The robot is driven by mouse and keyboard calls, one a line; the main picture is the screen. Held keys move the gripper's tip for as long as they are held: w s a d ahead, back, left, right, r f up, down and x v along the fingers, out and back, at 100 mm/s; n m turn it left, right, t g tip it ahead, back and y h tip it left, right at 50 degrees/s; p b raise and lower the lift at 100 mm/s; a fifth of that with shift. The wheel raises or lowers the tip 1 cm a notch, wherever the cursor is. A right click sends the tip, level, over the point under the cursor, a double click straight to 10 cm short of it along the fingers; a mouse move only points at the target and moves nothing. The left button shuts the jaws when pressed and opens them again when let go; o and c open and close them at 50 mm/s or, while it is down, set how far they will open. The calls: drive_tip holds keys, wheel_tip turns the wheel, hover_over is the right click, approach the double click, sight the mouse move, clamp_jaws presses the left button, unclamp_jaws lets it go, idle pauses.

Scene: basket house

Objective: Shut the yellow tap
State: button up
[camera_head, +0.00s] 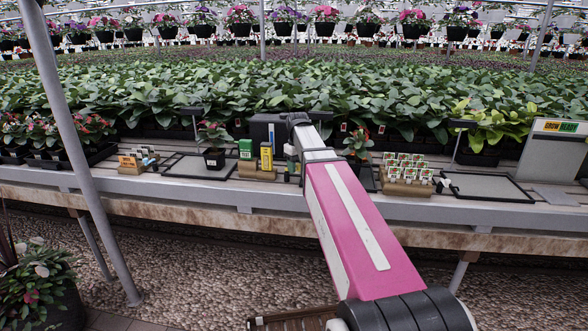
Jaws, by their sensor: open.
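I cannot make out a yellow tap for certain. A small upright yellow item (266,157) stands on the bench just left of my arm's far end, next to a green box; it is too small to tell whether it is a tap or a packet. My arm reaches forward over the bench edge, and its far end bends down there. My gripper (291,171) is small and partly hidden by my arm, close to the right of the yellow item. Its jaws are open. I cannot tell whether it touches anything.
The grey bench (160,202) runs across the view. A potted red-flowered plant (213,145) stands left of the green box (246,149). A rack of seed packets (406,170) and a black tray (487,187) lie right. A slanted post (80,150) stands at left.

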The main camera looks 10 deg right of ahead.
drive_tip(key=shift+s+a, duration=0.5)
drive_tip(key=shift+a, duration=0.5)
drive_tip(key=shift+s+a, duration=0.5)
drive_tip(key=shift+a, duration=0.45)
drive_tip(key=shift+s+a, duration=0.5)
drive_tip(key=shift+a, duration=0.5)
drive_tip(key=shift+w+d, duration=0.15)
drive_tip(key=shift+d, duration=0.1)
drive_tip(key=shift+r, duration=0.1)
wheel_tip(320, 180, up, 7)
